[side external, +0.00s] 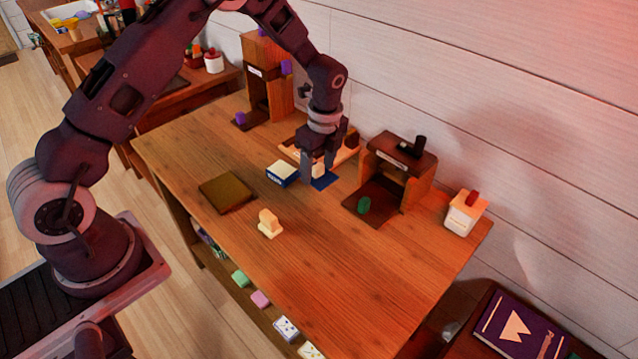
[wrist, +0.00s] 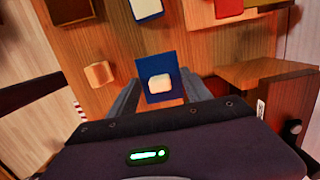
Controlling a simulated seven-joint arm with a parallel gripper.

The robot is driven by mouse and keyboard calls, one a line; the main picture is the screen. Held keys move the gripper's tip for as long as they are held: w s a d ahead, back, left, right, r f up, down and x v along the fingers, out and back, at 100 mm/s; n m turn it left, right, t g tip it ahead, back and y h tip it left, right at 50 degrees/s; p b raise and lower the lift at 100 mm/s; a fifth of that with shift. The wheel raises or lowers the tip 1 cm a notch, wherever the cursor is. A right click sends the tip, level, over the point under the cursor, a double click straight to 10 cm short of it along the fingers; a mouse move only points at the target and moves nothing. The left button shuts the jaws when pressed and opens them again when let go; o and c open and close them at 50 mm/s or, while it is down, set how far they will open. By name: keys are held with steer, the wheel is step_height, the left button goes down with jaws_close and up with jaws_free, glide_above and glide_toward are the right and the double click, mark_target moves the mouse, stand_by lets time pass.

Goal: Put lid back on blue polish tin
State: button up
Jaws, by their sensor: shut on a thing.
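The blue polish tin (side external: 281,175) stands on the table, a low box with blue sides and a cream top. It also shows at the top edge of the wrist view (wrist: 147,9). The lid, a flat blue square (side external: 325,181) with a cream knob, is just right of the tin in the side view. My gripper (side external: 318,168) points down and is shut on the lid, with a finger on either side of the knob. In the wrist view the lid (wrist: 148,66) lies between the fingers. I cannot tell whether it touches the table.
A wooden tray (side external: 350,150) lies behind my gripper. A wooden booth (side external: 418,165) with a green piece stands to the right, and a taller one (side external: 262,90) at the back. A dark flat block (side external: 228,193) and a cream stepped block (side external: 270,225) lie in front. The front right tabletop is clear.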

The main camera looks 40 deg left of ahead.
glide_above(281, 168)
steer(key=shift+n, duration=0.4)
steer(key=shift+d+f, duration=0.15)
steer(key=shift+f, duration=1.3)
steer(key=shift+d+f, duration=0.1)
steer(key=shift+f, duration=1.35)
steer(key=shift+f, duration=0.15)
steer(key=o, duration=1.8)
step_height(281, 168, up, 7)
steer(key=shift+c, duration=0.5)
jaws_close()
